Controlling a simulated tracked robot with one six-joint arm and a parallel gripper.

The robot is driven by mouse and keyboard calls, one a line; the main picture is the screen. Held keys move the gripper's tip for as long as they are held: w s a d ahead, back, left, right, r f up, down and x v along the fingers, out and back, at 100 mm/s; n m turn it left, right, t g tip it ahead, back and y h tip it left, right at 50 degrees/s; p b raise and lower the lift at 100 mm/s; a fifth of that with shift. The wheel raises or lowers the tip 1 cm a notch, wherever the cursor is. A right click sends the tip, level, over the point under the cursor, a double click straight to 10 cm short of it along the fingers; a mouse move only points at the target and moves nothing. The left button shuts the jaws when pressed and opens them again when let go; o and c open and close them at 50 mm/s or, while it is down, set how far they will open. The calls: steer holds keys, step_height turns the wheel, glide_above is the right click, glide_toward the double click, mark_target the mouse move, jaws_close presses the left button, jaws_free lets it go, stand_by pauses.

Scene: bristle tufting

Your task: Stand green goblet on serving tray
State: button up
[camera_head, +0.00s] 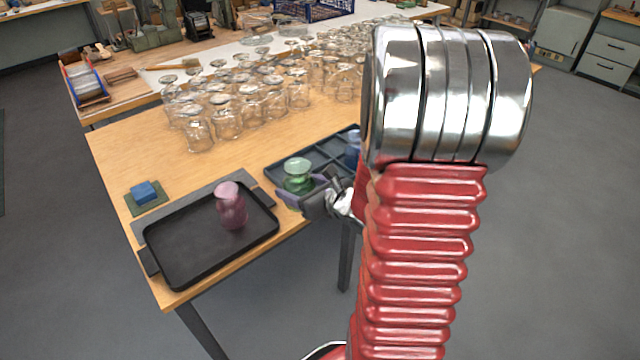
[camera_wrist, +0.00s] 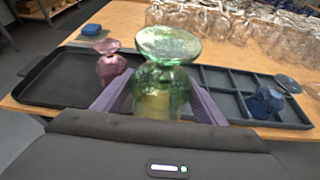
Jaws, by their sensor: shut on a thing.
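The green goblet (camera_head: 298,176) is between the fingers of my gripper (camera_head: 306,194). In the wrist view the green goblet (camera_wrist: 162,85) is upside down, its foot uppermost and its bowl between the two fingers. My gripper is shut on it, at the near left end of the divided rack; whether the goblet touches the rack is unclear. The black serving tray (camera_head: 190,262) lies on the table to the left. A pink goblet (camera_head: 231,206) stands upside down on the tray's right part. The tray also shows in the wrist view (camera_wrist: 40,88).
A divided dark rack (camera_head: 325,150) holds a blue goblet (camera_head: 352,150), which also shows in the wrist view (camera_wrist: 264,102). A blue block (camera_head: 144,192) sits on a green mat at the left. Many clear glasses (camera_head: 240,100) crowd the table's back. The tray's left part is free.

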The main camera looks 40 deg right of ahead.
steer(key=w+a+r+n+y, duration=0.1)
steer(key=w+a, duration=0.2)
steer(key=a, duration=0.8)
steer(key=w+a+r+n+y, duration=0.1)
steer(key=w+a+n+y, duration=0.1)
steer(key=a, duration=0.9)
steer(key=shift+w+g, duration=0.3)
steer(key=shift+w, duration=0.55)
steer(key=shift+s+r, duration=0.1)
steer(key=shift+s, duration=0.05)
